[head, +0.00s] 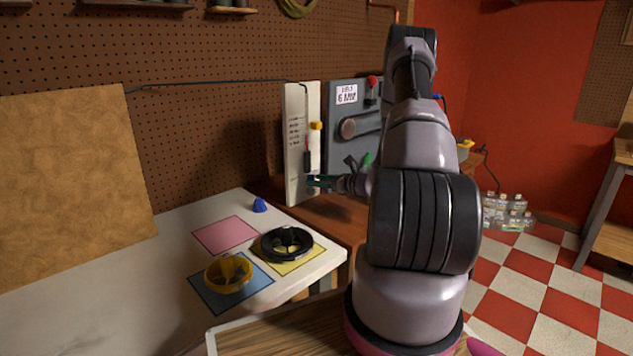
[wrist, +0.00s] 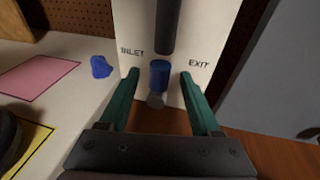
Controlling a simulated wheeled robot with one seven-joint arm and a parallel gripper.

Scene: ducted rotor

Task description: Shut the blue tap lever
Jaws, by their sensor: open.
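The blue tap lever (wrist: 160,75) shows in the wrist view as a short blue piece low on a white panel (wrist: 205,35), between the words INLET and EXIT. A grey rounded part sits just below it, and a dark tube stands above it. My gripper (wrist: 158,78) is open, with one green finger on each side of the lever; gaps show on both sides. In the head view my gripper (head: 318,182) is at the lower part of the white panel (head: 301,120), where only a little blue shows at the fingertips.
A grey panel (head: 345,112) with a red knob and a grey handle stands right of the white panel. A blue lump (head: 260,205), a black ring rotor (head: 286,243) and a yellow rotor part (head: 228,274) are on the white table, near or on coloured squares.

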